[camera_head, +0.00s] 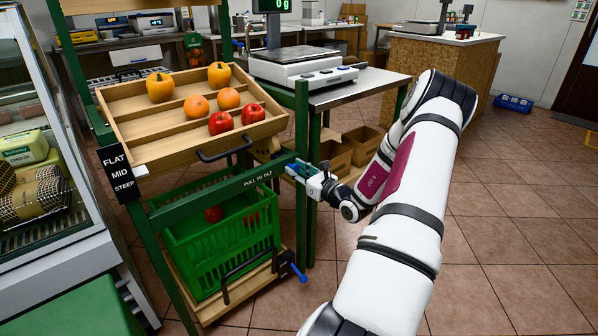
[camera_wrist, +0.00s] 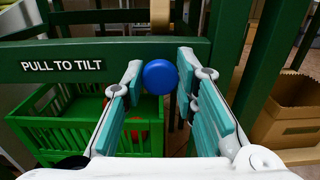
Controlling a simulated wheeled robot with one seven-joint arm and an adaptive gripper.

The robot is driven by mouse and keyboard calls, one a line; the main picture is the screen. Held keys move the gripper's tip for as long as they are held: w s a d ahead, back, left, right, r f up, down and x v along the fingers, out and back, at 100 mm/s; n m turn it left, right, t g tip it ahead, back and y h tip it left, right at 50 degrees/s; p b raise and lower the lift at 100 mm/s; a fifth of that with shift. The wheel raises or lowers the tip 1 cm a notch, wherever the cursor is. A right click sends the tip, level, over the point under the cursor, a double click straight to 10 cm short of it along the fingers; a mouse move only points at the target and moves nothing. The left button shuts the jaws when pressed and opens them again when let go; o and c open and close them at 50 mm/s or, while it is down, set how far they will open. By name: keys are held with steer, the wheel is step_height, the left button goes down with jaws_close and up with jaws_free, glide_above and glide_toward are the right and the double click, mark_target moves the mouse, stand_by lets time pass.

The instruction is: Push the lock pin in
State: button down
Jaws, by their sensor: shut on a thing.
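The lock pin shows as a round blue knob (camera_wrist: 160,77) in the wrist view, in front of the green crossbar (camera_wrist: 100,60) labelled "PULL TO TILT". My gripper (camera_wrist: 158,73) has one finger on each side of the knob and is shut on it. In the head view my gripper (camera_head: 298,171) reaches from the right to the rack's green post, with a bit of blue at its fingertips. The pin's shaft and its hole are hidden, so I cannot tell how deep it sits. The wooden tray (camera_head: 160,152) above is tilted and holds peppers, oranges and red fruit.
A green crate (camera_head: 200,262) stands on the lower shelf, with another blue-ended pin (camera_head: 298,273) beside it. A sign (camera_head: 118,172) reads FLAT, MID, STEEP. Cardboard boxes (camera_head: 362,143) and a scale table (camera_head: 350,92) stand behind.

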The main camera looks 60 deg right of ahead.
steer(key=c, duration=1.3)
jaws_free()
steer(key=shift+w, duration=0.15)
steer(key=v, duration=1.2)
steer(key=shift+d, duration=0.1)
